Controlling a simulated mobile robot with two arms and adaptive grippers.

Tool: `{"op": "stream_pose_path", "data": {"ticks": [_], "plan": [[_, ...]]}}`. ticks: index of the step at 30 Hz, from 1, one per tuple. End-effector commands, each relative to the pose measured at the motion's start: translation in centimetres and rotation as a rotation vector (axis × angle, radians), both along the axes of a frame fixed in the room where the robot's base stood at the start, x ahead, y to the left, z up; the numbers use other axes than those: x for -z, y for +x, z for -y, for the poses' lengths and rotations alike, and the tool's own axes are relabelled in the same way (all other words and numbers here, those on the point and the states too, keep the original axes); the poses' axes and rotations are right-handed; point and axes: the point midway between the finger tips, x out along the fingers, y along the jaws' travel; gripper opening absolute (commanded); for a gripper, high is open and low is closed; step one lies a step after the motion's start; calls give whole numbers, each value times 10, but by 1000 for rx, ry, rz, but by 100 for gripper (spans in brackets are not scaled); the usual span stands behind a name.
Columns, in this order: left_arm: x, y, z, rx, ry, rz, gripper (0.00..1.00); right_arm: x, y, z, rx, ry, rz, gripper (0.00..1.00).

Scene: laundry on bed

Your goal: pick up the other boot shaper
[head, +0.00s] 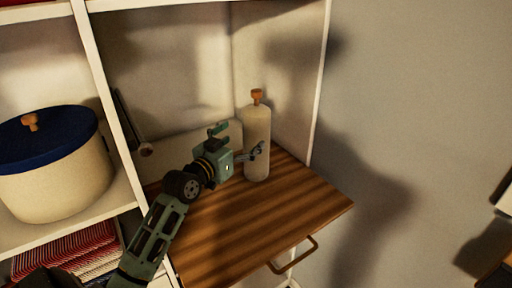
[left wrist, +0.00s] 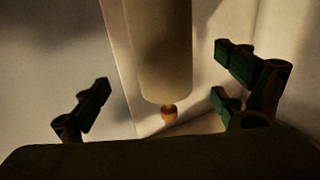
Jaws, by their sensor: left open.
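A boot shaper (head: 257,140), a cream cylinder with a wooden knob on top, stands upright on the striped wooden board in the shelf bay. My left gripper (head: 240,142) is open and empty, just left of it, with one finger close to its side; I cannot tell if they touch. In the left wrist view the cylinder (left wrist: 178,50) appears inverted, knob downward, between the two spread fingers (left wrist: 165,88). My right gripper is not in view.
A striped board (head: 250,220) with a handle sticks out of the bay, its front part clear. A dark thin rod and a small reddish knob (head: 146,150) lie at the bay's back left. A cream pot with blue lid (head: 55,175) sits in the left bay, above folded striped cloth (head: 65,255).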

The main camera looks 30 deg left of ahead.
Motion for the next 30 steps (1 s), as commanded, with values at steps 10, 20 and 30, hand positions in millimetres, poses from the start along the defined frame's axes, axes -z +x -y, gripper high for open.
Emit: {"op": "stream_pose_path", "data": {"ticks": [10, 20, 30], "plan": [[12, 21, -1, -1, -2, 2, 91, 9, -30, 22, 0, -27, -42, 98], [9, 62, -3, -1, -3, 1, 91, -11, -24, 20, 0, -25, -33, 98], [13, 78, -3, -1, 0, 1, 91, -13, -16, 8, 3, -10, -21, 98]]}}
